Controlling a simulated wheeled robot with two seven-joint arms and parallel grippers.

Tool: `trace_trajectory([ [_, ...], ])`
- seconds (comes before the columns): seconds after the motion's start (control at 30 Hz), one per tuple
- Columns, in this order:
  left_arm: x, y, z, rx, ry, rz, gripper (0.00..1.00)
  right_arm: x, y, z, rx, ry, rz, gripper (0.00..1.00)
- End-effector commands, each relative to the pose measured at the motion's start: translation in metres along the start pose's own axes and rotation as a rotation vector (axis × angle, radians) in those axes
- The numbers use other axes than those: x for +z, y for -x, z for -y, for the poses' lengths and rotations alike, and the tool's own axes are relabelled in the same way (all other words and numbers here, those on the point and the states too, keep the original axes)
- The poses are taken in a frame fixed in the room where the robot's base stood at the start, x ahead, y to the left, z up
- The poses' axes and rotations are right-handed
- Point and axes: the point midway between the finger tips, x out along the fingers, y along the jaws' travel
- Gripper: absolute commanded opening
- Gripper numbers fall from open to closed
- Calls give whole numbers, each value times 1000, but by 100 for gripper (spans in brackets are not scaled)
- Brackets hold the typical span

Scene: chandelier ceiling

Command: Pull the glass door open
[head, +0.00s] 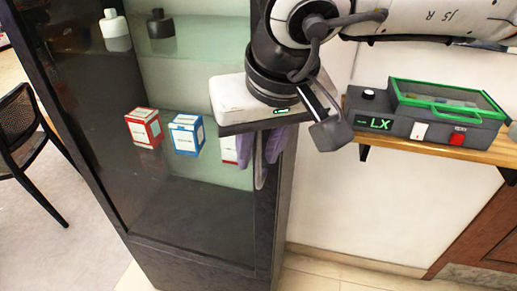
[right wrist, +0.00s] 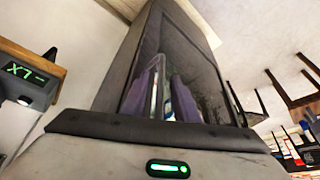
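The glass door (head: 190,205) is on the front of a tall dark cabinet and looks shut. It also shows in the right wrist view (right wrist: 205,75), with a dark frame. Its handle (head: 260,170) is a thin pale vertical bar near the door's right edge. My right gripper (head: 262,145) comes in from the upper right, at the handle. Its purple fingers stand apart, one on each side of the bar, as the right wrist view (right wrist: 163,98) also shows. The fingers look open around the handle; the wrist housing hides part of them. My left gripper is not in view.
Behind the glass are a red-and-white box (head: 144,128), a blue-and-white box (head: 187,134) and two bottles (head: 115,32). A grey device with a green-framed lid (head: 425,115) sits on a wooden shelf at right. A black chair (head: 22,135) stands at left.

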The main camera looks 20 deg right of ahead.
Motion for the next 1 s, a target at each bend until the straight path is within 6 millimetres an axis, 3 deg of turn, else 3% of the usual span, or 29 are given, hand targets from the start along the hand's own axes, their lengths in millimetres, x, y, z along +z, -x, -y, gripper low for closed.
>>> trace_trajectory([
  [0.07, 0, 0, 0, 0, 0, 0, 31, 0, 0, 0, 0, 0, 0, 24],
  [0.2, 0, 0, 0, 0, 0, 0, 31, 0, 0, 0, 0, 0, 0, 0],
  [1.0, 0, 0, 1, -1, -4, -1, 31, 0, 1, 0, 0, 0, 0, 0],
])
